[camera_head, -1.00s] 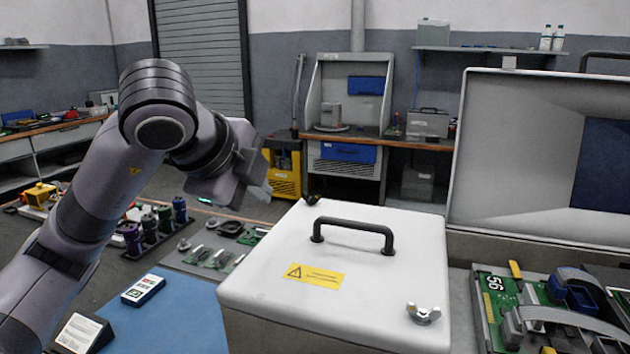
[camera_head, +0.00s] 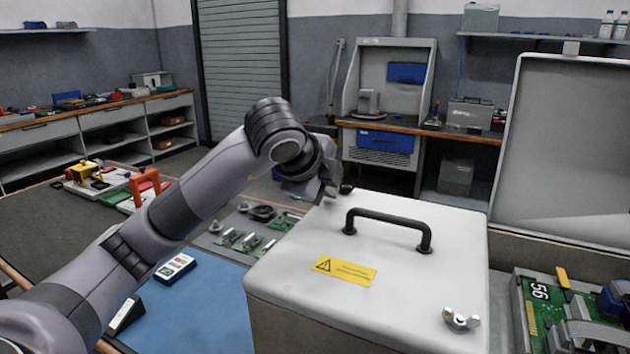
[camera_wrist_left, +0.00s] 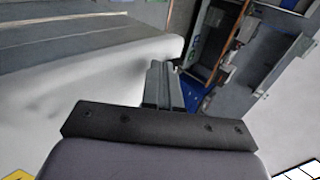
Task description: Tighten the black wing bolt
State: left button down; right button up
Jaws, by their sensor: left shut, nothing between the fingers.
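The black wing bolt (camera_head: 346,188) sits at the far left corner of the white box lid (camera_head: 400,270); only a small dark part of it shows. My left gripper (camera_head: 326,192) is right beside it, on its left, and partly blocks the view. Whether they touch I cannot tell. In the left wrist view the fingers (camera_wrist_left: 162,86) are closed together and empty, and I cannot make out the bolt there. A silver wing bolt (camera_head: 461,320) stands at the lid's near right corner. My right gripper is not in view.
A black handle (camera_head: 388,212) rises from the lid, which carries a yellow warning label (camera_head: 344,270). A raised grey-white panel (camera_head: 560,150) stands at the right, above a green circuit board (camera_head: 540,305). A blue mat (camera_head: 195,305) lies left of the box.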

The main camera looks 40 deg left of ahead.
pick_arm(q)
jog(key=shift+w+a+r, duration=0.1)
jog(key=shift+w+a, duration=0.05)
jog(key=shift+w, duration=0.8)
jog(key=shift+a, duration=0.1)
jog(key=shift+m+h, duration=0.3)
jog(key=shift+m, duration=0.1)
jog(key=shift+m+h, duration=0.3)
